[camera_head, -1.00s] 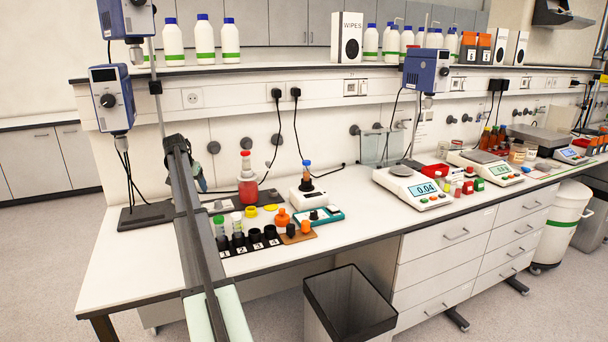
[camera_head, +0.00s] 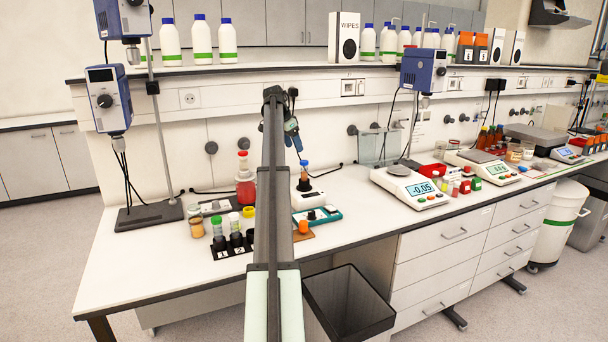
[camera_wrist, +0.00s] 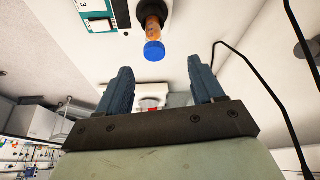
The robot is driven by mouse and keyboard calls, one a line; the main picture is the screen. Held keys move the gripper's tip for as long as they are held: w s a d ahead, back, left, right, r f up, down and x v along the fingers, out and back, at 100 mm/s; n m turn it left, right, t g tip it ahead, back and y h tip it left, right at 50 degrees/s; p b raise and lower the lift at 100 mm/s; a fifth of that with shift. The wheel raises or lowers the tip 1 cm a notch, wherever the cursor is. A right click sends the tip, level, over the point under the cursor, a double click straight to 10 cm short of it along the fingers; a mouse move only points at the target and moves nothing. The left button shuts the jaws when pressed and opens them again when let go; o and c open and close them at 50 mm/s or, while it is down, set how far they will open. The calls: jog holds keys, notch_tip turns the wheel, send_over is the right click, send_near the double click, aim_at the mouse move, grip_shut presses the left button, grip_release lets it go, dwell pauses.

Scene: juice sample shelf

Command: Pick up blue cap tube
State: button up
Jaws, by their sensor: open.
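The blue cap tube (camera_head: 304,182) holds brown-orange contents and stands upright in a small white device (camera_head: 312,197) on the bench. In the wrist view, the blue cap (camera_wrist: 154,50) is near the top centre, ahead of the fingers and roughly in line with the gap between them. My gripper (camera_head: 294,136) is open and empty, above and slightly left of the tube in the head view. In the wrist view, its two dark blue fingers (camera_wrist: 161,80) stand wide apart, and neither touches the tube.
A red bottle (camera_head: 245,190) stands left of my arm. A numbered black rack (camera_head: 231,250) and small jars are partly hidden by it. A black cable runs behind the tube. A balance (camera_head: 408,188) stands further right.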

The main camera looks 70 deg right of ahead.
aim_at(302, 161)
jog(key=x, duration=0.8)
jog(key=shift+s+d, duration=0.25)
jog(key=shift+s, duration=0.1)
jog(key=shift+a+x, duration=0.2)
jog(key=shift+x, duration=1.1)
jog(key=shift+a+x, duration=0.2)
jog(key=shift+x, duration=1.15)
jog(key=shift+s, duration=0.2)
jog(key=shift+c, duration=0.4)
jog(key=c, duration=1)
